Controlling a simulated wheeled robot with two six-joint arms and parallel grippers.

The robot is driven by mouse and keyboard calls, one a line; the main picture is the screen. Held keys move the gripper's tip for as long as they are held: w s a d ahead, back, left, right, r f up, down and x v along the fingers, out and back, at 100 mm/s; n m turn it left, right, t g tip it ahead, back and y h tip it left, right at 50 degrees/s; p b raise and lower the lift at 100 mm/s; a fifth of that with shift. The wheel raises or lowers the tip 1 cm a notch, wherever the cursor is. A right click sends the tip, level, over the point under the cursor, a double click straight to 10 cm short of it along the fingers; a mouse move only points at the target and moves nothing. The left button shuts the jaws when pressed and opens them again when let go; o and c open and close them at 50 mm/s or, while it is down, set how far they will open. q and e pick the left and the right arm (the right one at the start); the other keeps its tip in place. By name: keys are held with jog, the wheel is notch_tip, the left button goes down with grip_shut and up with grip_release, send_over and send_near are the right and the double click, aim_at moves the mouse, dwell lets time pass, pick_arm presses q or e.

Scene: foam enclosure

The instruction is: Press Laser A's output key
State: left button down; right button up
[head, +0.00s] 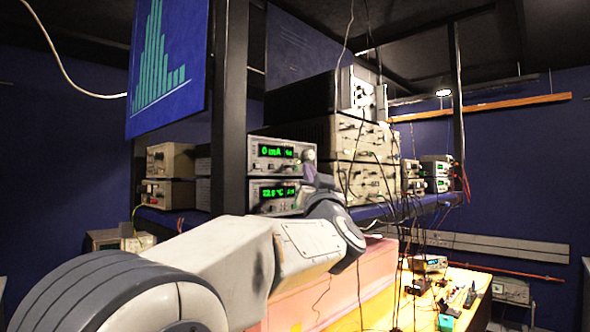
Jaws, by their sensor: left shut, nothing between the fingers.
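A grey instrument with a green "0 mA" readout (262,163) sits on the blue shelf, left of centre; it looks like a laser current driver, but I cannot read a Laser A label. Below it is a similar unit with a green temperature readout (268,206). My left arm reaches in from the lower left. My left gripper (308,162) is small in view, shut and empty, at the right end of the upper unit's front. Whether it touches the panel I cannot tell. The output key cannot be made out and may be hidden behind the gripper. My right gripper is out of view.
A dark upright post (229,110) stands just left of the units. Stacked beige instruments (364,165) with hanging cables stand to the right. A yellow bench (440,299) with small parts lies lower right. A blue panel with a green bar chart (190,100) hangs upper left.

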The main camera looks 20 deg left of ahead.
pick_arm(q)
jog(key=d, duration=0.1)
jog(key=s+d, duration=0.1)
jog(key=d, duration=0.2)
jog(key=shift+s, duration=0.25)
dwell(0.6)
jog(key=d+f+m+g+h+b, duration=0.25)
jog(key=d+f+m+h, duration=0.65)
jog(key=d+f+h, duration=0.85)
jog(key=s+d+f+m+g, duration=0.1)
jog(key=s+d+f+g, duration=0.15)
jog(key=f, duration=0.35)
jog(key=s+d+f+g+h+b, duration=0.1)
jog(key=s+d+f+g, duration=0.15)
jog(key=s+f, duration=0.2)
jog(key=s+d+f+m+g, duration=0.1)
jog(key=s+d+f+g, duration=0.15)
jog(key=f, duration=0.35)
jog(key=s+a+f+g+y+b, duration=0.1)
jog(key=s+a+f+g, duration=0.3)
jog(key=s+f, duration=0.6)
jog(key=s+a+f+g+y+b, duration=0.1)
jog(key=s+a+f+g+y, duration=0.3)
jog(key=s+f, duration=0.6)
jog(key=s+a+g, duration=0.1)
jog(key=s+g, duration=0.1)
jog(key=s, duration=0.4)
jog(key=shift+f, duration=0.15)
